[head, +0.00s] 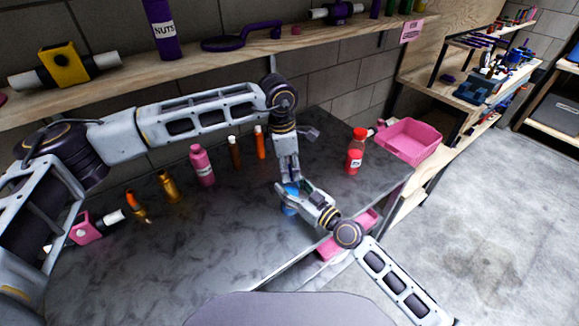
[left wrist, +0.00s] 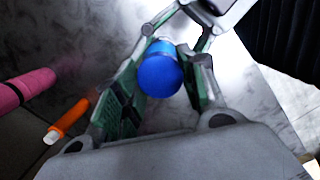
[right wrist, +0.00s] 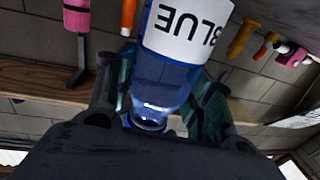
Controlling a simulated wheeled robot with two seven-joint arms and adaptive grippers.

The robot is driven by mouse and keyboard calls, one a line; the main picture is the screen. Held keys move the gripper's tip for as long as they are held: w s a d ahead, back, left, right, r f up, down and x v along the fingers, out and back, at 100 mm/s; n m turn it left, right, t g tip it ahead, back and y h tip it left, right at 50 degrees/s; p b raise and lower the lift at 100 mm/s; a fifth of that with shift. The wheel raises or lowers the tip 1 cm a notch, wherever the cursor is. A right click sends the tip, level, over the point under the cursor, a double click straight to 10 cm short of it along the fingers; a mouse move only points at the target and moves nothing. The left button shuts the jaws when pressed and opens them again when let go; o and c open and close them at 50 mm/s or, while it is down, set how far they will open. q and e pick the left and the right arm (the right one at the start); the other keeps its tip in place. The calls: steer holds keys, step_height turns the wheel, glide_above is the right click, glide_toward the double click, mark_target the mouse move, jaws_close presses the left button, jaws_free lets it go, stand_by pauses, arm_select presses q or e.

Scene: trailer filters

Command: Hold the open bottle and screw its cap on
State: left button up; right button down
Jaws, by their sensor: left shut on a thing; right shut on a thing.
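The blue bottle (right wrist: 164,70) has a white label reading BLUE and fills the middle of the right wrist view, which shows the room upside down. My right gripper (right wrist: 160,98) is shut on its narrowing upper part. In the head view the bottle (head: 288,210) is mostly hidden by my right gripper (head: 292,190). The blue cap (left wrist: 160,75) sits between the green pads of my left gripper (left wrist: 163,88), which is shut on it. My left gripper (head: 289,178) points down from above, close over the right one. Whether cap and bottle mouth touch is hidden.
A pink bottle (head: 202,165), brown bottle (head: 235,153) and orange bottle (head: 260,143) stand behind on the dark table (head: 240,230). A red bottle (head: 355,152) and a pink bin (head: 410,143) are to the right. A shelf (head: 220,55) runs above the table.

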arm_select(q)
steer(key=m, duration=0.3)
steer(key=shift+m, duration=0.3)
steer(key=m, duration=0.3)
steer(key=shift+m+g, duration=0.3)
steer(key=shift+g, duration=0.1)
steer(key=m, duration=0.6)
steer(key=shift+w+m+g+y, duration=0.1)
steer(key=shift+m+g+y, duration=0.2)
steer(key=shift+y, duration=0.1)
steer(key=m, duration=0.7)
steer(key=shift+d+y, duration=0.1)
steer(key=shift+y, duration=0.3)
steer(key=m, duration=0.7)
steer(key=shift+y, duration=0.4)
steer(key=o, duration=0.7)
